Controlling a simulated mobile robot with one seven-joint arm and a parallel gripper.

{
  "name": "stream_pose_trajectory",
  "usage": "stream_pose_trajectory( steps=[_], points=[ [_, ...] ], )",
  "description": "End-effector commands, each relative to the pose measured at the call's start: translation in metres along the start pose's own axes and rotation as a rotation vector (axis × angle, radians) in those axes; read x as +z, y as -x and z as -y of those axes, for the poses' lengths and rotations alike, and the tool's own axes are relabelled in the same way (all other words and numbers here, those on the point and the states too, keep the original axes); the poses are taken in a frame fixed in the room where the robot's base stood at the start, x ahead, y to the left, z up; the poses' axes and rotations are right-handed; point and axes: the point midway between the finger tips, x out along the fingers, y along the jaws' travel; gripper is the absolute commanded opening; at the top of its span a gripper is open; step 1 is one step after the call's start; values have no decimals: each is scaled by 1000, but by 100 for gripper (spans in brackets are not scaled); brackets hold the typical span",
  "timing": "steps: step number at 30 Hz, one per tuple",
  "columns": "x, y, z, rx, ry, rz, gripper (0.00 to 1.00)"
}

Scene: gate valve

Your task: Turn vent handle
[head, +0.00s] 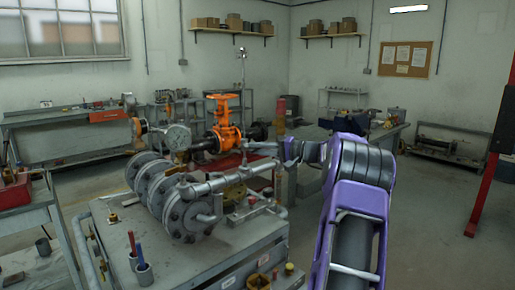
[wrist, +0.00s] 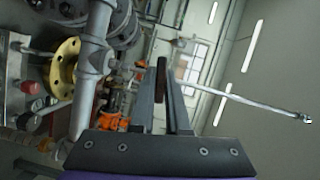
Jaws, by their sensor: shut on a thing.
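My gripper (head: 258,149) reaches in from the right over the pipework, its fingers pointing left behind the grey flanged valve body (head: 185,215). In the wrist view my gripper (wrist: 161,64) has its two dark fingers nearly parallel, closed on a narrow reddish-brown piece (wrist: 160,82). This piece appears to be the vent handle. Its ends and mounting are mostly hidden by the fingers, and the head view does not show it clearly. The orange gate valve with its handwheel (head: 223,115) stands just beyond and left of my gripper.
A thin metal rod (wrist: 255,103) passes right of my fingers in the wrist view. Grey pipe (wrist: 93,65) lies close on the left. The bench (head: 185,262) carries small cups and fittings; floor is open at right.

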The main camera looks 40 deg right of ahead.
Motion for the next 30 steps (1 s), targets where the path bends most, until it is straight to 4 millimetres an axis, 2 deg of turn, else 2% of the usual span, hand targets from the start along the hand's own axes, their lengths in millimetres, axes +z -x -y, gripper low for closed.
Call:
stream_pose_trajectory(
  steps=[12,28,29,30],
  points=[
    [0,0,-1,-70,-167,0,0],
    [0,0,-1,-78,-189,0,0],
    [0,0,-1,-78,-189,0,17],
    [0,0,-1,-78,-189,0,24]
  ],
)
